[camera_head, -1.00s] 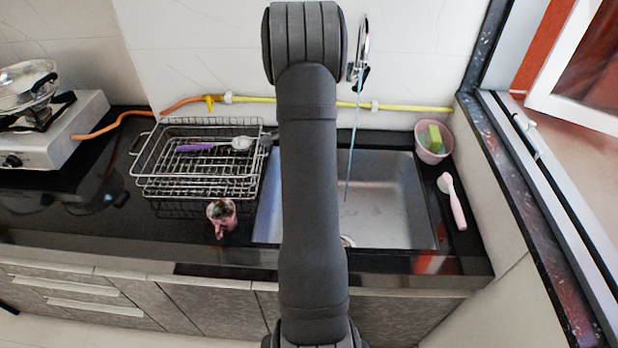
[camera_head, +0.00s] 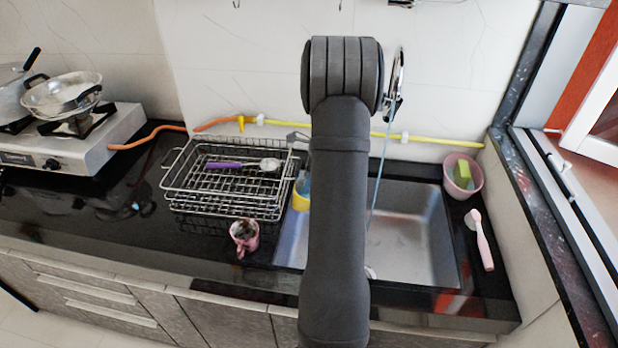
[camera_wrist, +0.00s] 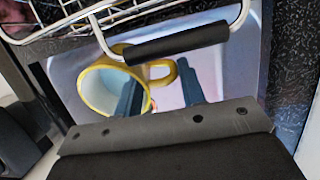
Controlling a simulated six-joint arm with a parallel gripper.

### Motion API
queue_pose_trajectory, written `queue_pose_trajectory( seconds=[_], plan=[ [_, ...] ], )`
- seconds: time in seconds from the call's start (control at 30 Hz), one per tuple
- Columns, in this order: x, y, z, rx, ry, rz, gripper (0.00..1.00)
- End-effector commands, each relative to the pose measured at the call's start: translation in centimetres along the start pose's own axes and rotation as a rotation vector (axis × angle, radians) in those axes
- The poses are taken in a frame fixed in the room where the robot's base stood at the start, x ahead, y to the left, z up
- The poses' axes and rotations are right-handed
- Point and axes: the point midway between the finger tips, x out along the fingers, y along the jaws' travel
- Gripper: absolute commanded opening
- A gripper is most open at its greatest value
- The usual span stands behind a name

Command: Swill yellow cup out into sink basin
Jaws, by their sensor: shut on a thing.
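The yellow cup (camera_head: 300,202) shows at the left edge of the sink basin (camera_head: 425,230) in the head view, partly behind my arm. In the wrist view the yellow cup (camera_wrist: 92,68) has its pale open mouth toward the camera, with its handle to the right. My gripper (camera_wrist: 158,70) is shut on the yellow cup. One finger crosses the cup's mouth and the other is by the handle; the exact contact is hard to see. The cup's contents cannot be made out. In the head view my arm hides most of the gripper and part of the basin.
A metal dish rack (camera_head: 225,180) stands left of the basin, close to the cup. A pink cup (camera_head: 245,236) stands before it. The tap (camera_head: 396,85) has a thin blue stream (camera_head: 381,170) below it. A pink bowl (camera_head: 462,176) and brush (camera_head: 480,240) are right.

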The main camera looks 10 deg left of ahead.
Motion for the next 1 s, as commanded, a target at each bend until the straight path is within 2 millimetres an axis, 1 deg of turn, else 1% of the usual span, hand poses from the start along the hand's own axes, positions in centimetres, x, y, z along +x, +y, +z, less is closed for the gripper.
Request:
queue_pose_trajectory(
  seconds=[0.5, 0.73, 1.0],
  plan=[
    [3.0, -0.1, -1.2, -0.006, -0.351, -0.003, 0.03],
    [3.0, -0.1, -1.1, -0.011, -0.365, -0.004, 0.03],
    [3.5, -0.1, -1.5, -0.014, -0.496, -0.006, 0.03]
  ],
)
